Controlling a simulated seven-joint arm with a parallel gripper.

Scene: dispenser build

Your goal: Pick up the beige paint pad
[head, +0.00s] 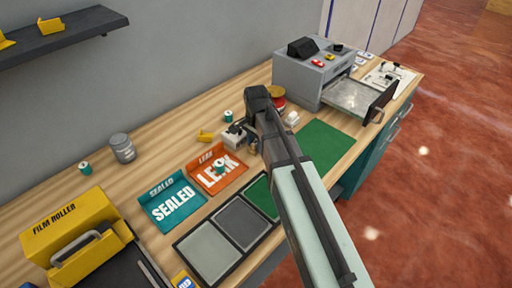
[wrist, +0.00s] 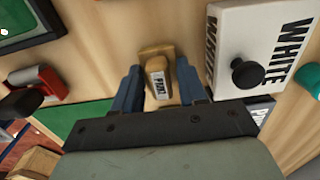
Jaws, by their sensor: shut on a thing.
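The beige paint pad (wrist: 155,52) shows in the wrist view between my gripper's two blue fingers. It is a small tan block with a pale label with dark lettering. My gripper (wrist: 159,84) is shut on it, one finger on each side. In the head view my gripper (head: 240,138) is over the wooden bench, behind the orange LEAK tray. The pad cannot be made out clearly there, as my arm and gripper cover that spot. I cannot tell whether the pad touches the bench.
A white box marked WHITE with a black knob (wrist: 250,50) stands close right of my gripper in the wrist view. The orange LEAK tray (head: 232,178), teal SEALED tray (head: 170,207), green mat (head: 325,142) and grey machine with an open drawer (head: 305,75) share the bench.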

